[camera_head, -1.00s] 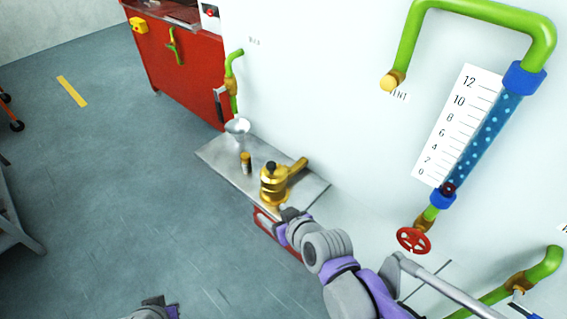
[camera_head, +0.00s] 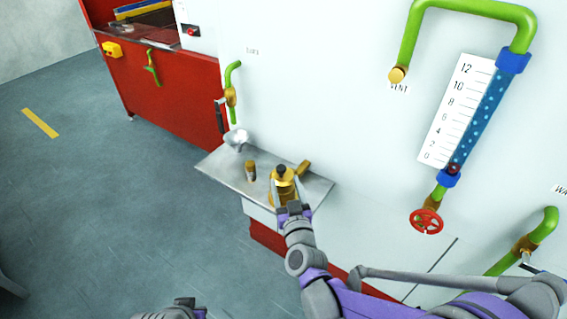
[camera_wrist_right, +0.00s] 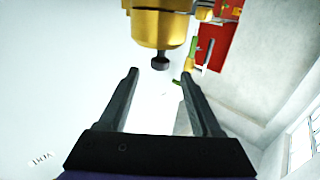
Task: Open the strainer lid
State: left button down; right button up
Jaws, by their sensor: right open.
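The brass strainer (camera_head: 284,195) stands on a metal shelf (camera_head: 228,176) against the white wall, with a black knob (camera_head: 281,169) on top of its lid and a brass pipe stub (camera_head: 303,167) at its right. The lid looks closed. My right gripper (camera_head: 285,178) is open, its fingers on either side of the strainer as seen from the head. In the right wrist view the open, empty right gripper (camera_wrist_right: 158,73) points towards the strainer (camera_wrist_right: 160,26), whose black knob (camera_wrist_right: 160,62) appears near the fingertips; contact cannot be told. Part of my left arm shows at the bottom edge.
A small brass cylinder (camera_head: 250,171) and a pale funnel-like cup (camera_head: 237,137) stand on the shelf left of the strainer. A red handwheel (camera_head: 426,221) and sight tube (camera_head: 483,120) are on the wall at right. The floor left of the shelf is clear.

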aim_at(280, 166)
jog(key=w, duration=0.3)
jog(key=w+a+p, duration=0.1)
jog(key=w, duration=0.5)
jog(key=shift+w+a+p, duration=0.25)
jog(key=shift+w+p, duration=0.05)
jog(key=shift+p, duration=0.1)
grip_shut()
dwell(0.9)
